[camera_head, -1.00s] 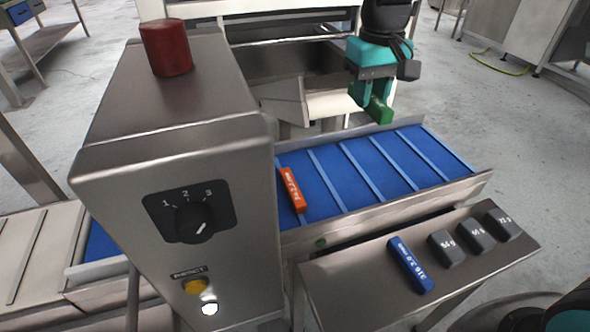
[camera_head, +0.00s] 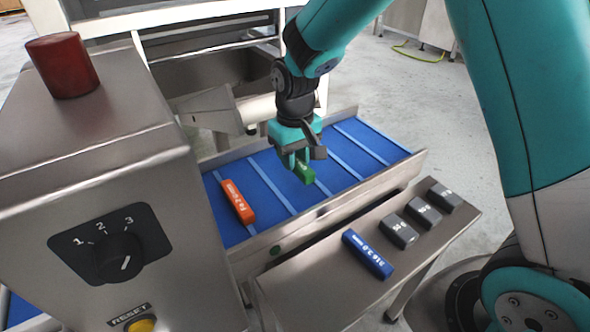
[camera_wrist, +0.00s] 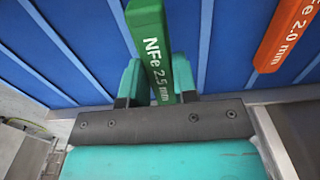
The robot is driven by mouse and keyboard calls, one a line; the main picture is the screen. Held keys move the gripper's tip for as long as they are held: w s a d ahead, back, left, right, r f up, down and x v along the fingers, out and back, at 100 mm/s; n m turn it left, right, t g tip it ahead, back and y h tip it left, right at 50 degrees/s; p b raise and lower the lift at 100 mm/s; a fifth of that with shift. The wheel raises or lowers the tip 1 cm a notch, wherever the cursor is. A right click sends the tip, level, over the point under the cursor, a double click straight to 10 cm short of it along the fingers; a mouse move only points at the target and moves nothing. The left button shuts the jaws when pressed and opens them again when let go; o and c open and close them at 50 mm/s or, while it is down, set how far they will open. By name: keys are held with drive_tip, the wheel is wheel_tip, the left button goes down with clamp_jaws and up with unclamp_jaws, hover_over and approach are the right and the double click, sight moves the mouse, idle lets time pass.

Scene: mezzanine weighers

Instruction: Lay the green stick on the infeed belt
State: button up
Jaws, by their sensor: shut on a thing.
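The green stick (camera_head: 304,172) is held in my gripper (camera_head: 302,160), which is shut on it over the blue infeed belt (camera_head: 262,196). In the wrist view the green stick (camera_wrist: 152,45), marked "NFe 2.5 mm", stands out between the two teal fingers (camera_wrist: 160,85), with the belt (camera_wrist: 90,30) behind it. I cannot tell whether the stick touches the belt. An orange stick (camera_head: 237,202) lies on the belt to the left of my gripper; it also shows at the upper right of the wrist view (camera_wrist: 287,38).
A steel shelf (camera_head: 310,292) in front of the belt holds a blue stick (camera_head: 367,254) and several dark grey blocks (camera_head: 398,231). A steel control box (camera_head: 100,200) with a dial and red lamp (camera_head: 63,65) stands at the left. The belt is clear right of my gripper.

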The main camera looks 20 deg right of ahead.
drive_tip(key=shift+f, duration=1.75)
drive_tip(key=shift+f, duration=0.2)
drive_tip(key=o, duration=0.9)
wheel_tip(320, 180, up, 12)
drive_tip(key=shift+f+p, duration=0.1)
drive_tip(key=shift+p, duration=0.45)
drive_tip(key=shift+s+r, duration=0.1)
drive_tip(key=shift+r, duration=0.25)
drive_tip(key=s+a+r+n+y, duration=0.1)
drive_tip(key=s+r, duration=0.1)
drive_tip(key=s, duration=0.6)
drive_tip(key=s+a+r+n+y, duration=0.1)
drive_tip(key=s+a+r+n, duration=0.1)
drive_tip(key=s, duration=0.6)
drive_tip(key=s+a+r+n+y, duration=0.1)
drive_tip(key=s+r+y, duration=0.1)
drive_tip(key=s, duration=0.6)
drive_tip(key=shift+a+r+n, duration=0.3)
drive_tip(key=shift+r+n, duration=0.1)
